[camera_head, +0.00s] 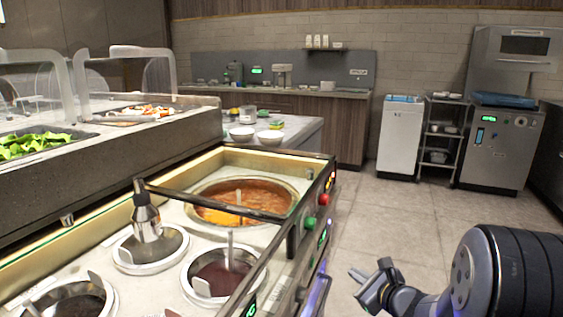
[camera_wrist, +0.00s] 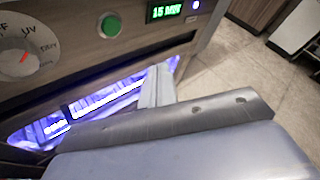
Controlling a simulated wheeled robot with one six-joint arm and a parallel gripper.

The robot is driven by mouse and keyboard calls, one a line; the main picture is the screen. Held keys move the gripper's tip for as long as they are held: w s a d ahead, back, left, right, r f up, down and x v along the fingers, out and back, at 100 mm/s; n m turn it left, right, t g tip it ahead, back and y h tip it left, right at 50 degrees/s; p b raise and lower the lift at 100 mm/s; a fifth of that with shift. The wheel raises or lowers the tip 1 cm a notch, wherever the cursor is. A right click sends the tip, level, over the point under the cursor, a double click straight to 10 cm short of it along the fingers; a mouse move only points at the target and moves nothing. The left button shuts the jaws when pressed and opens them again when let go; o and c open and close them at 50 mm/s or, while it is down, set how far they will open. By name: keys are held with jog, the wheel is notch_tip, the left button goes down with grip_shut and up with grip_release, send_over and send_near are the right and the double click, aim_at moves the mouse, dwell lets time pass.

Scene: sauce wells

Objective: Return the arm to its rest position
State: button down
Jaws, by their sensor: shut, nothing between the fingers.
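My gripper (camera_head: 370,283) is at the lower right of the head view, out over the floor to the right of the serving counter (camera_head: 304,240). It is shut and holds nothing. In the wrist view the closed fingers (camera_wrist: 157,86) point at the counter's front panel, near a strip lit blue-violet. I cannot tell the exact gap between the fingers and the panel. My arm rises at the right edge of the head view.
The counter holds a large well of orange-red sauce (camera_head: 262,196), a dark red sauce well (camera_head: 217,278) and other round wells. Knobs, a green button (camera_wrist: 110,24) and a display line its front. The tiled floor (camera_head: 385,215) to the right is clear.

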jog(key=shift+s+d, duration=0.25)
jog(key=shift+d, duration=0.35)
jog(key=shift+a, duration=0.1)
jog(key=a, duration=0.1)
jog(key=w+a, duration=0.1)
jog(key=a, duration=0.1)
jog(key=w+a, duration=0.1)
jog(key=a, duration=0.1)
jog(key=shift+w+a+r, duration=0.1)
jog(key=shift+a+r, duration=0.05)
jog(key=shift+r, duration=0.05)
dwell(0.5)
